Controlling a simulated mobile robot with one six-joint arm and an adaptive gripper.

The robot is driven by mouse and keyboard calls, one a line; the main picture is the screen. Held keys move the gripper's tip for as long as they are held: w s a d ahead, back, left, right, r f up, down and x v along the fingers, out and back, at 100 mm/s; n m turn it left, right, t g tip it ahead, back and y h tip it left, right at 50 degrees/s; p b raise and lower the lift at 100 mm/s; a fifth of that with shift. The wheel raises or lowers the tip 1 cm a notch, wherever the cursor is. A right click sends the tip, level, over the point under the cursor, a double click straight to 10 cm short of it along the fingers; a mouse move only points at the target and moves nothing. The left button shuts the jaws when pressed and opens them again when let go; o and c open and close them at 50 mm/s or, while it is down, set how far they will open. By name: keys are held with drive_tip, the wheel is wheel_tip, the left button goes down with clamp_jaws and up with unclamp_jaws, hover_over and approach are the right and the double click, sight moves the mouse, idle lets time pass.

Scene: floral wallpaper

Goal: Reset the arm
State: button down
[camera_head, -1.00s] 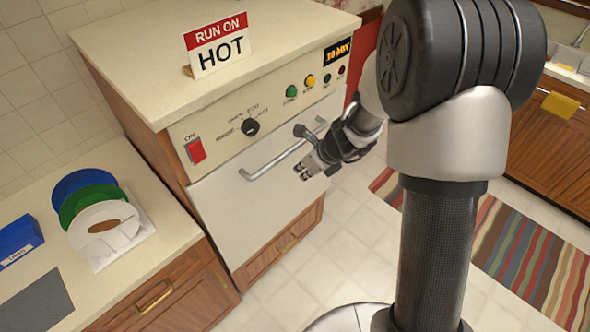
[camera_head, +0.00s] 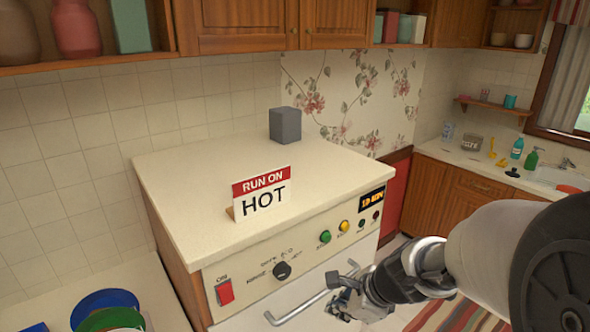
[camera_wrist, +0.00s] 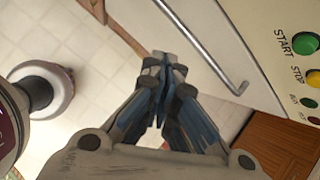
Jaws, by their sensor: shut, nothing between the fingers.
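My gripper (camera_head: 345,305) is shut and empty in front of the dishwasher (camera_head: 240,262), near the right end of its handle (camera_head: 305,306). The wrist view shows the two fingertips together (camera_wrist: 162,58), over the tiled floor and apart from the handle (camera_wrist: 200,50). My arm reaches in from the lower right of the head view. The dishwasher panel carries a red switch, a dark knob, and green and yellow buttons. The lower part of the dishwasher door is out of the head view.
A "RUN ON HOT" sign (camera_head: 263,193) and a grey cube (camera_head: 285,125) stand on the dishwasher top. Blue and green plates (camera_head: 105,305) are at the lower left. A sink counter (camera_head: 490,172) with bottles is at the back right.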

drive_tip(key=s+d+r+n+h+b, duration=0.2)
drive_tip(key=s+n, duration=0.9)
drive_tip(key=s+d+r+n+h+b, duration=0.2)
drive_tip(key=s+n+b, duration=0.1)
drive_tip(key=s+n, duration=0.8)
drive_tip(key=shift+r, duration=0.3)
